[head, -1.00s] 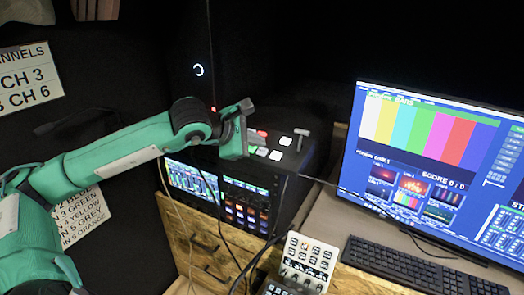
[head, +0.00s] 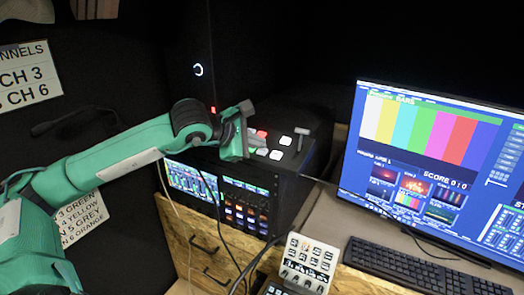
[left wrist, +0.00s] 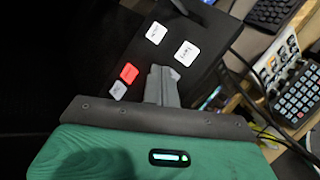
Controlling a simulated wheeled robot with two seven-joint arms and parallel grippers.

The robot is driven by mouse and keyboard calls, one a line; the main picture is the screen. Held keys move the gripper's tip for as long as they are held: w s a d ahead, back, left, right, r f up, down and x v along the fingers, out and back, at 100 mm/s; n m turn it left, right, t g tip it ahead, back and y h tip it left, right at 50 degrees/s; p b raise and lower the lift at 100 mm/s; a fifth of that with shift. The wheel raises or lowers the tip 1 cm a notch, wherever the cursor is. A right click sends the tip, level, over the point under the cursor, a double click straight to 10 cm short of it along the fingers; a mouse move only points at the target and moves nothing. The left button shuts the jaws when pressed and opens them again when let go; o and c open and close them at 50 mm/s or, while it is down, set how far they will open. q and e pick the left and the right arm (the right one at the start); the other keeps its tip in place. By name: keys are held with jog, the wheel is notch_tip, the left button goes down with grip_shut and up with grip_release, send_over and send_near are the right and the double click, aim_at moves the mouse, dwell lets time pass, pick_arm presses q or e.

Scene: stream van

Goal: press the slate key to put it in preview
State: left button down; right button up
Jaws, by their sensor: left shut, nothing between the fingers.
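The black switcher panel (head: 298,160) carries several square keys. White keys (head: 285,141) and a red lit key (head: 262,134) show in the head view. The left wrist view shows two white keys (left wrist: 187,53), the red key (left wrist: 129,73) and a pale grey key (left wrist: 118,91). Their labels are too small to read, so I cannot tell which one is slate. My left gripper (head: 254,140) is shut and empty over the panel's left part. In the wrist view its fingertips (left wrist: 165,72) lie between the red key and a white key. I cannot tell whether they touch the panel. My right gripper is not in view.
A T-shaped lever (head: 301,136) stands at the panel's right. The monitor (head: 430,170) shows colour bars and small source pictures. A keyboard (head: 420,270) and a small control box (head: 308,262) lie in front. Cables hang before the wooden drawers (head: 205,250).

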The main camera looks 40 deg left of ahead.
pick_arm(q)
jog(key=shift+f+b, duration=0.4)
jog(key=shift+b, duration=0.1)
dwell(0.3)
jog(key=shift+r, duration=0.1)
jog(key=shift+s+r, duration=0.1)
jog(key=shift+r, duration=0.6)
jog(key=r+p, duration=0.1)
jog(key=r, duration=0.1)
jog(key=s+r+p, duration=0.1)
jog(key=r, duration=0.2)
jog(key=shift+s+d+p, duration=0.1)
jog(key=shift+s+p, duration=0.05)
jog(key=shift+p, duration=0.2)
jog(key=shift+f, duration=0.1)
dwell(0.7)
